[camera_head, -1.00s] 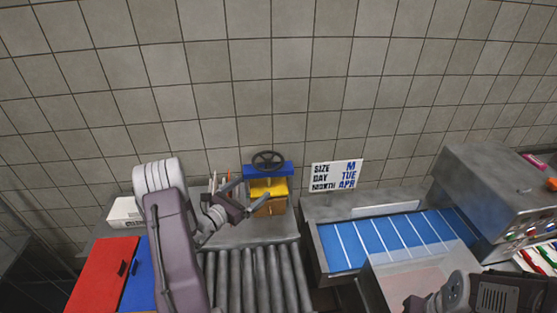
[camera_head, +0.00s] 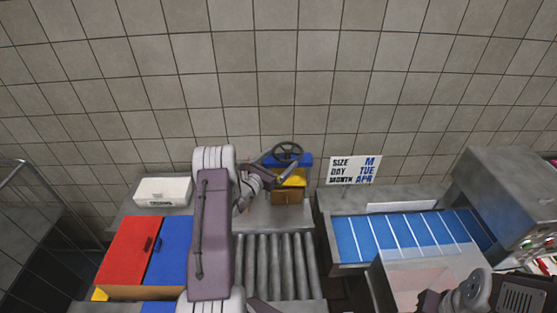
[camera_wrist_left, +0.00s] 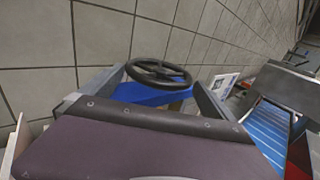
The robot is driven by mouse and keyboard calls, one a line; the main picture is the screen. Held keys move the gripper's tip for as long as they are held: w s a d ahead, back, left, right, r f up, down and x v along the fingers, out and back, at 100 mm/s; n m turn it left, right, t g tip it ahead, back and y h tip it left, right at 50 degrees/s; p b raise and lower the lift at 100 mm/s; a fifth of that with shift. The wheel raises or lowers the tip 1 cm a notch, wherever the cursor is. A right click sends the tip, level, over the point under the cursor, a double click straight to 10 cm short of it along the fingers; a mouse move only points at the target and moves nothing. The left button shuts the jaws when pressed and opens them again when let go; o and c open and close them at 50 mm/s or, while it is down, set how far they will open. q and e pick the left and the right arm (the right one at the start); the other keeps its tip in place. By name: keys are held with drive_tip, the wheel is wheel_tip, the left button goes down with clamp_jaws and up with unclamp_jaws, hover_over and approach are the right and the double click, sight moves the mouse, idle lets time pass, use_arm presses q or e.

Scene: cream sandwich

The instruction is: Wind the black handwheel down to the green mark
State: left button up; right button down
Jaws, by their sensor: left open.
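The black handwheel (camera_head: 287,151) sits on top of a blue crosspiece (camera_head: 303,160) above a yellow part and a brown block. My left gripper (camera_head: 278,164) is open at the wheel, its fingers pointing toward it. In the left wrist view the handwheel (camera_wrist_left: 158,71) shows whole, with the open fingers on either side of it; I cannot tell whether they touch it. The blue crosspiece also shows there, under the wheel. I cannot make out a green mark. Only parts of my right arm show at the bottom right; its gripper is not visible.
A tiled wall stands close behind. A white box (camera_head: 163,191) and red (camera_head: 128,248) and blue lids are on the left. Rollers (camera_head: 276,265) lie in front of the press. A sign (camera_head: 354,170), a blue belt (camera_head: 400,237) and a grey machine (camera_head: 510,200) are to the right.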

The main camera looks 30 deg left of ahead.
sight(274, 155)
use_arm(q)
drive_tip(key=c, duration=1.1)
drive_tip(key=shift+o, duration=0.2)
drive_tip(key=shift+a+f+h+b, duration=0.2)
drive_tip(key=shift+h+b, duration=0.1)
drive_tip(key=shift+b, duration=0.25)
drive_tip(key=m+h+b, duration=0.1)
drive_tip(key=b, duration=0.1)
drive_tip(key=a+m+g+h+b, duration=0.1)
drive_tip(key=h+b, duration=0.1)
drive_tip(key=a+m+h+b, duration=0.1)
drive_tip(key=m+h+b, duration=0.1)
drive_tip(key=b, duration=0.1)
drive_tip(key=shift+w+f+g, duration=0.2)
drive_tip(key=shift+w+g, duration=0.05)
drive_tip(key=shift+g, duration=0.15)
drive_tip(key=h, duration=0.1)
drive_tip(key=m+b, duration=0.1)
drive_tip(key=g+h+b, duration=0.1)
drive_tip(key=shift+w+a+r+m+h, duration=0.2)
drive_tip(key=shift+a+m+h, duration=0.05)
drive_tip(key=shift+m+h, duration=0.05)
drive_tip(key=shift+a+r+g+b, duration=0.1)
drive_tip(key=shift+g+b, duration=0.2)
drive_tip(key=shift+b, duration=0.15)
drive_tip(key=o, duration=1.1)
drive_tip(key=shift+c, duration=0.2)
drive_tip(key=shift+w, duration=0.15)
